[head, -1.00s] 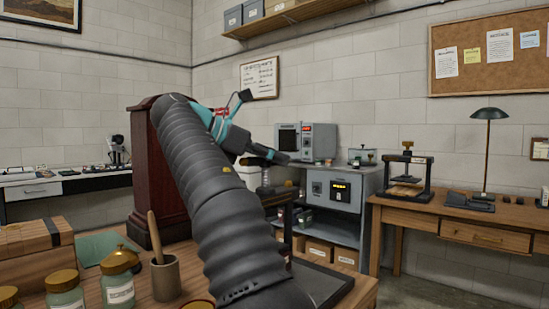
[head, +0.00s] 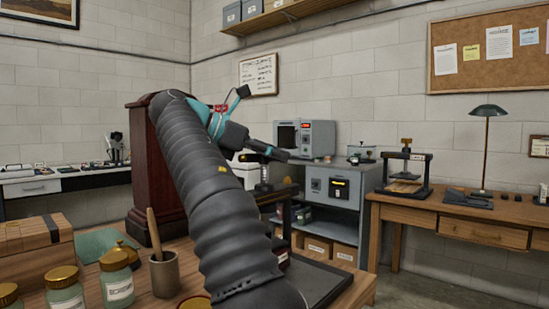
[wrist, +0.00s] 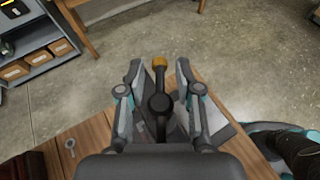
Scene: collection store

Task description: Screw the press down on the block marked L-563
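A dark press with a bar handle (wrist: 160,84), ending in a brass-coloured knob, shows from above in the wrist view. Its round dark hub (wrist: 160,105) lies between my fingers. In the head view part of the press (head: 283,190) shows just beyond my arm, mostly hidden by it. My gripper (wrist: 158,66) is open, one finger on each side of the bar. No contact with the bar is clear. In the head view my gripper (head: 284,155) is above the press. No block or L-563 mark can be made out.
A dark flat tray (head: 325,284) lies on the wooden table by my arm. Jars (head: 117,280) and a mortar with pestle (head: 165,275) stand left. Another press (head: 405,180) and a lamp (head: 487,150) stand on the right desk. Floor (wrist: 240,45) beyond the table is clear.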

